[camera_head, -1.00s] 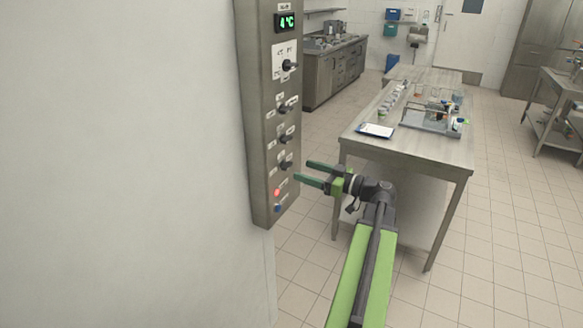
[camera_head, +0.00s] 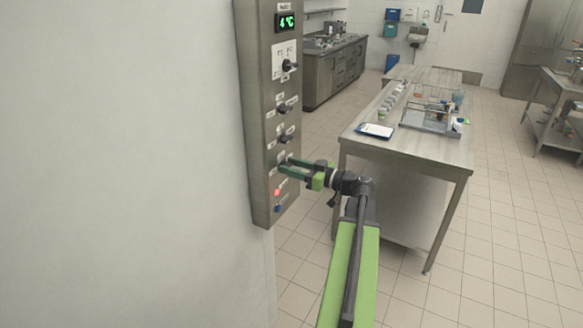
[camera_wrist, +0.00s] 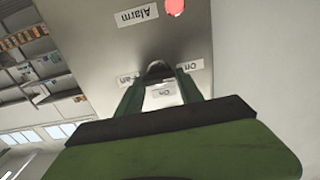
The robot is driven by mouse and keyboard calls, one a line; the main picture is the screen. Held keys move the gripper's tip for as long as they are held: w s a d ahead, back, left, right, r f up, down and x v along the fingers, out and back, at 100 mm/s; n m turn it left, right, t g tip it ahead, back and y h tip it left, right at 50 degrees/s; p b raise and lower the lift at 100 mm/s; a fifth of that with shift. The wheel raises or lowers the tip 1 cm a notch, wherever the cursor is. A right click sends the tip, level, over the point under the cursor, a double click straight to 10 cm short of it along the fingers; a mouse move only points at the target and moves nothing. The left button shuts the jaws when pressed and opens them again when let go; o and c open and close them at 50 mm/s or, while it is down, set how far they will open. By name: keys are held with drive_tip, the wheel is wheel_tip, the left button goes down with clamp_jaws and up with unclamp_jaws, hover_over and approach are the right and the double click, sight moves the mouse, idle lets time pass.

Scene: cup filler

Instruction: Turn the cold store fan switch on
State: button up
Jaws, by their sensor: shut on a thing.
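The grey control panel (camera_head: 261,120) is on the end of the pale wall at the left in the head view. My gripper (camera_head: 284,165) is at its lower part, just above a red lamp (camera_head: 277,191). In the wrist view my gripper (camera_wrist: 163,84) is shut on a dark switch knob (camera_wrist: 158,70). A partly hidden label ending in "an" (camera_wrist: 127,79) is beside the knob, and an "On" label (camera_wrist: 190,66) is on the other side. The fingers hide much of the knob, so I cannot tell its exact angle.
Two more knobs (camera_head: 284,109) (camera_head: 285,138) sit above on the panel, with a dial (camera_head: 289,66) and a green 4°C display (camera_head: 286,22) higher up. A steel table (camera_head: 420,150) with a clipboard (camera_head: 376,131) stands to the right.

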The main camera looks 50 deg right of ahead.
drive_tip(key=c, duration=0.4)
drive_tip(key=m, duration=0.3)
drive_tip(key=shift+m, duration=0.4)
drive_tip(key=m, duration=0.4)
drive_tip(key=shift+d+m, duration=0.15)
drive_tip(key=shift+m, duration=0.15)
drive_tip(key=m, duration=0.5)
drive_tip(key=shift+f, duration=0.15)
drive_tip(key=shift+f+m, duration=0.1)
drive_tip(key=shift+m, duration=2.2)
